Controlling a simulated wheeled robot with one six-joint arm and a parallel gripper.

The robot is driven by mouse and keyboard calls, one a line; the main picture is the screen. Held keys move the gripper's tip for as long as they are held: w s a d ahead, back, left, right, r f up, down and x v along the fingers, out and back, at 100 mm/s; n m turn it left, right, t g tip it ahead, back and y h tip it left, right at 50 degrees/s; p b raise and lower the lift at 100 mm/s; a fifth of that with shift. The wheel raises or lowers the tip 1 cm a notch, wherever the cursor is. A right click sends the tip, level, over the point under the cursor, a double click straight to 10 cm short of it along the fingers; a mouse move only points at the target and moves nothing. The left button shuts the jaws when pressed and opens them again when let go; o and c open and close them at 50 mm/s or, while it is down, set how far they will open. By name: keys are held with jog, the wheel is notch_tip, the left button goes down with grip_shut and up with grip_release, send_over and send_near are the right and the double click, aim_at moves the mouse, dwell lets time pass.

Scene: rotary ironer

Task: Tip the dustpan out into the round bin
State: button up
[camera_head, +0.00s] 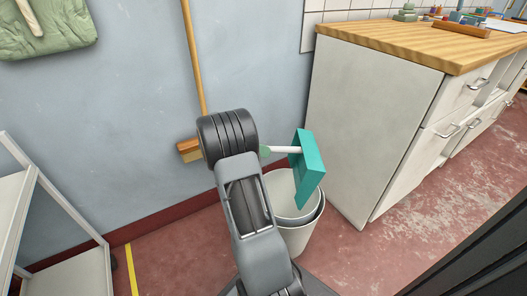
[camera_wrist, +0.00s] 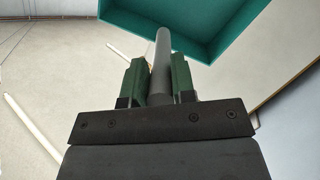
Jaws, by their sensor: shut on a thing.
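The teal dustpan (camera_head: 308,168) is held on its side above the round bin (camera_head: 303,240), with its pan steeply tilted in the head view. Its pale handle (camera_head: 284,149) runs left to my gripper (camera_head: 265,151), which is mostly hidden behind my arm. In the wrist view my gripper (camera_wrist: 159,85) is shut on the grey handle (camera_wrist: 162,65), and the teal pan (camera_wrist: 190,22) shows beyond the fingers. The part of the pan's inside in view looks empty. The bin is light grey and open at the top; its inside is partly hidden by the dustpan.
A white cabinet (camera_head: 365,115) with a wooden top (camera_head: 410,42) stands right of the bin. A broom (camera_head: 193,60) leans on the wall behind my arm. A white shelf rack (camera_head: 75,270) stands at the left. Red floor (camera_head: 440,190) is clear at the right.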

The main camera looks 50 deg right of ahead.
jog(key=shift+r, duration=0.15)
jog(key=shift+r+p, duration=2.3)
jog(key=shift+r, duration=1.6)
